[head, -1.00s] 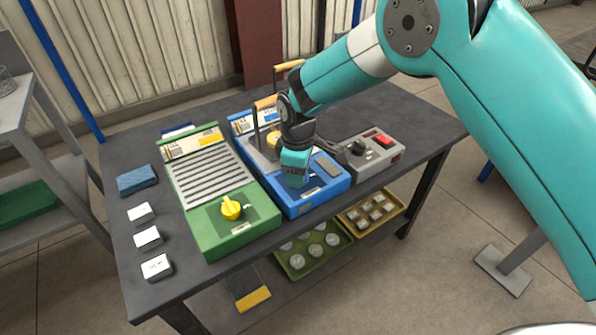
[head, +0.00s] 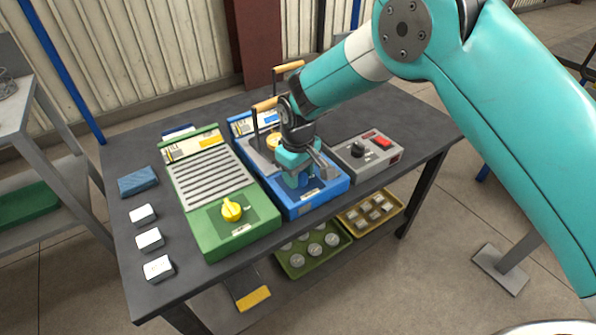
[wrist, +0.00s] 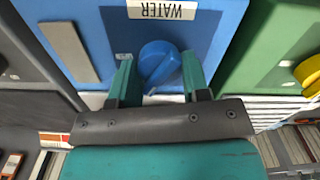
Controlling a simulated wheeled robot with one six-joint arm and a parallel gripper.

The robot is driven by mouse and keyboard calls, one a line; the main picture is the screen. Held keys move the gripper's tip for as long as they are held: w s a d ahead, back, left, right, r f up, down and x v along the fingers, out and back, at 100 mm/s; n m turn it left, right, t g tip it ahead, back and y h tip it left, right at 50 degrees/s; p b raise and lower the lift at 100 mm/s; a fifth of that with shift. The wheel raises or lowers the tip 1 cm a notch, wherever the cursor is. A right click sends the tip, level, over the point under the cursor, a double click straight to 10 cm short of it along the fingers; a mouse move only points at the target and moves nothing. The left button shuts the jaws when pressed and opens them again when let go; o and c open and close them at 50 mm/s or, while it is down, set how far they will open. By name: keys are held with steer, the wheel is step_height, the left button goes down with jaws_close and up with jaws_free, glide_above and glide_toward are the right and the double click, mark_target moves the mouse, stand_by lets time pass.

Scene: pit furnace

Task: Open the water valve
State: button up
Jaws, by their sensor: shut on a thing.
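The water valve is a blue knob (wrist: 160,62) on the front panel of the blue unit (head: 318,203), beside a label reading WATER (wrist: 161,11) in the wrist view. My gripper (head: 294,174) is over the front of the blue unit. In the wrist view my gripper (wrist: 158,78) has one teal finger on each side of the knob and is shut on it. In the head view the gripper largely hides the knob.
A green unit (head: 244,239) with a yellow knob (head: 232,211) stands to the left. A grey control box (head: 366,155) with a red switch (head: 383,142) stands to the right. Two wooden-handled levers rise behind my gripper. Small white blocks (head: 150,239) lie at the table's left.

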steer(key=m, duration=0.6)
steer(key=shift+p, duration=0.3)
steer(key=shift+d+m, duration=0.15)
steer(key=shift+m, duration=2.05)
steer(key=shift+w+r+m, duration=0.1)
steer(key=shift+w+m, duration=0.05)
steer(key=shift+m, duration=0.55)
steer(key=o, duration=0.9)
step_height(320, 180, up, 17)
steer(key=shift+r, duration=0.15)
